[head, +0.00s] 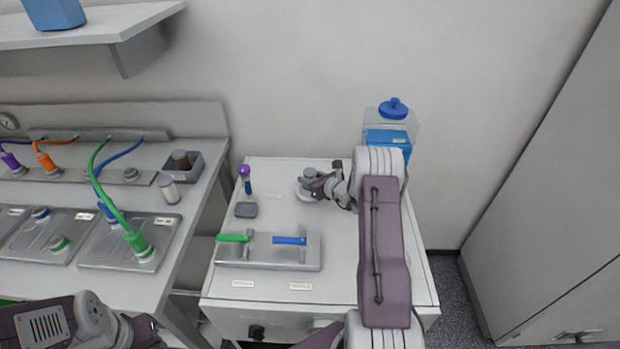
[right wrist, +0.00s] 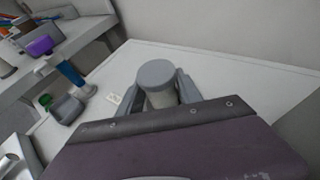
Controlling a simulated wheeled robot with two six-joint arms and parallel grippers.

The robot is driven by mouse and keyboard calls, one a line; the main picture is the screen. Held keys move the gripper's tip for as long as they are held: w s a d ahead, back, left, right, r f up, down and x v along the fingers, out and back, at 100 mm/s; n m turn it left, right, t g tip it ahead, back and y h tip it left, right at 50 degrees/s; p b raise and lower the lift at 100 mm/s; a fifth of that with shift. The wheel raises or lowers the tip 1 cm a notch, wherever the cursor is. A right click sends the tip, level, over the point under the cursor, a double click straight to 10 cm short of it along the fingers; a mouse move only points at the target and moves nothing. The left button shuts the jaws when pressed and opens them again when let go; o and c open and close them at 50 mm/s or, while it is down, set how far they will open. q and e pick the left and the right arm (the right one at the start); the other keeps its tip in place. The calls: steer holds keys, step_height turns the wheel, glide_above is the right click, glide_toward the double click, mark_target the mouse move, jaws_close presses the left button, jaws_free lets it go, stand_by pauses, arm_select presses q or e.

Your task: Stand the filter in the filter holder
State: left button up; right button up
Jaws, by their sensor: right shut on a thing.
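My right gripper (head: 318,187) is over the back middle of the white cabinet top. It is shut on a pale cylinder with a grey round cap, which I take to be the filter (right wrist: 156,76). The filter looks upright between the two grey fingers in the right wrist view. In the head view its grey cap (head: 309,173) shows above a round light grey piece (head: 303,193), possibly the filter holder. The fingers and wrist partly hide this spot, so I cannot tell whether the filter is seated. My left arm enters at the lower left; its fingertips are not visible.
A blue tool with a purple top (head: 245,178) stands by a grey block (head: 246,210) to the left. A plate with green and blue handles (head: 268,257) lies in front. A blue-lidded container (head: 392,125) stands behind my right arm. The left bench holds cables and a tray (head: 209,160).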

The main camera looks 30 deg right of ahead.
steer(key=shift+f, duration=0.15)
steer(key=o, duration=1.4)
steer(key=shift+c, duration=0.2)
steer(key=shift+s+r, duration=0.1)
steer(key=shift+r, duration=0.25)
steer(key=v, duration=1.1)
steer(key=shift+s, duration=0.4)
